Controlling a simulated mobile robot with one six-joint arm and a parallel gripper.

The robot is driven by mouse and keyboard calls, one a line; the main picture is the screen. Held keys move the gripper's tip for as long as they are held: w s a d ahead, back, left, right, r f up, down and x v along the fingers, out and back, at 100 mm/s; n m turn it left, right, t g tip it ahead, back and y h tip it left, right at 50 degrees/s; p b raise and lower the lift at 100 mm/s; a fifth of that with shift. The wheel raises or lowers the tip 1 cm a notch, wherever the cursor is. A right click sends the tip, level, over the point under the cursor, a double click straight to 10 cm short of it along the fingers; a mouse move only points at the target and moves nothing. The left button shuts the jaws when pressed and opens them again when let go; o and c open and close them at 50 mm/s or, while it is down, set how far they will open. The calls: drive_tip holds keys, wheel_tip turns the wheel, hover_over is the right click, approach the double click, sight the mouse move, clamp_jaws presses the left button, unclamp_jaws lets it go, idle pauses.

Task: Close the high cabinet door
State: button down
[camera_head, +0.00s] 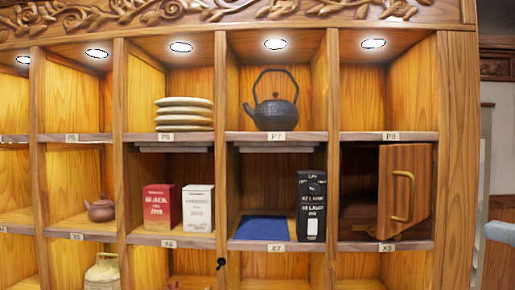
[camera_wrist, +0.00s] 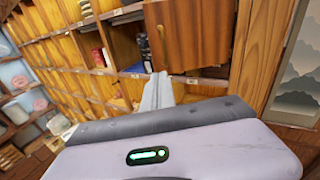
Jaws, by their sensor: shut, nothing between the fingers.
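The cabinet door (camera_head: 390,192) is a brown wooden panel with a curved brass-coloured handle (camera_head: 403,197), in the compartment labelled X8. In the wrist view the door (camera_wrist: 193,38) is at the top centre. My gripper (camera_wrist: 160,82) is shut and empty, pointing toward the shelf just below the door's lower edge. I cannot tell whether it touches the door.
The wooden shelf (camera_head: 335,100) surrounds the door. To its left are a black box (camera_head: 311,205), a blue mat (camera_head: 262,228), red (camera_head: 163,207) and white (camera_head: 198,208) boxes. A dark teapot (camera_head: 276,114) is above. A landscape panel (camera_wrist: 302,60) is at right in the wrist view.

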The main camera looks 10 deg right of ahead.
drive_tip(key=d+r+m, duration=0.1)
drive_tip(key=d+r, duration=0.1)
drive_tip(key=p, duration=0.3)
approach(413, 199)
drive_tip(key=shift+h, duration=0.3)
drive_tip(key=x, duration=0.5)
drive_tip(key=shift+w+a, duration=0.3)
drive_tip(key=shift+w+f, duration=0.1)
drive_tip(key=shift+w, duration=0.55)
drive_tip(key=shift+s, duration=0.1)
